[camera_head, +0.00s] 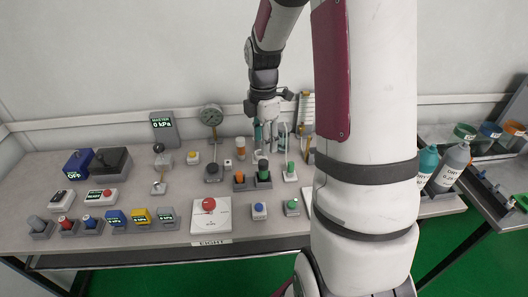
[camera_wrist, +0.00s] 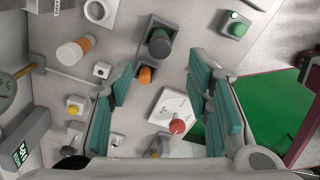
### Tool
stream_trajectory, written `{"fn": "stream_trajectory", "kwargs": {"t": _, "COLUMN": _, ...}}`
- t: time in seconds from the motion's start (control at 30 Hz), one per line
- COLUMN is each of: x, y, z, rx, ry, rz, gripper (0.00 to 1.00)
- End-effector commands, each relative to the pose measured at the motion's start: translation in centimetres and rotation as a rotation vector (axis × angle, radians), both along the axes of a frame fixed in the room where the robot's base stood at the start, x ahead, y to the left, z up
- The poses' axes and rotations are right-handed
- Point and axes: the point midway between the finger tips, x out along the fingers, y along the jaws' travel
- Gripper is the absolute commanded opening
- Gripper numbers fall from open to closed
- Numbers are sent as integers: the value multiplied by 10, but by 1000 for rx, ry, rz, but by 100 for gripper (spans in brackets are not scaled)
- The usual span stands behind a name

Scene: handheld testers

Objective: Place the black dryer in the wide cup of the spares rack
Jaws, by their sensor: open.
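My gripper (camera_head: 270,140) hangs above the back middle of the bench with its fingers pointing down. In the wrist view its teal-padded fingers (camera_wrist: 160,75) are apart, with nothing held between them. Under and beyond the fingers stand a dark cylinder with a green tint (camera_wrist: 159,42) in a grey holder and an orange cylinder (camera_wrist: 145,74) in a smaller holder. The same dark cylinder (camera_head: 263,166) and orange cylinder (camera_head: 240,178) show in the head view. I cannot tell for certain which piece is the black dryer, or which holder is the spares rack's wide cup.
A gauge (camera_head: 210,117) stands at the back. Several holders and testers line the left front, with a blue box (camera_head: 77,163) behind. Bottles (camera_head: 452,163) stand at right. My arm hides part of the bench.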

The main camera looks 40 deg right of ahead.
Motion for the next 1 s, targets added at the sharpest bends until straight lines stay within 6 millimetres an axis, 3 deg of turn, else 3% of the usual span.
{"fn": "stream_trajectory", "kwargs": {"t": 0.1, "x": 0, "y": 0, "z": 17, "rx": 0, "ry": -1, "rz": 0, "gripper": 45}}
{"fn": "stream_trajectory", "kwargs": {"t": 0.27, "x": 0, "y": 1, "z": 30, "rx": 0, "ry": -2, "rz": -4, "gripper": 45}}
{"fn": "stream_trajectory", "kwargs": {"t": 0.47, "x": -14, "y": 32, "z": 66, "rx": -23, "ry": -27, "rz": -141, "gripper": 45}}
{"fn": "stream_trajectory", "kwargs": {"t": 0.7, "x": -68, "y": 102, "z": 129, "rx": -33, "ry": -110, "rz": -518, "gripper": 45}}
{"fn": "stream_trajectory", "kwargs": {"t": 1.0, "x": -158, "y": 169, "z": 164, "rx": 62, "ry": -203, "rz": -1006, "gripper": 45}}
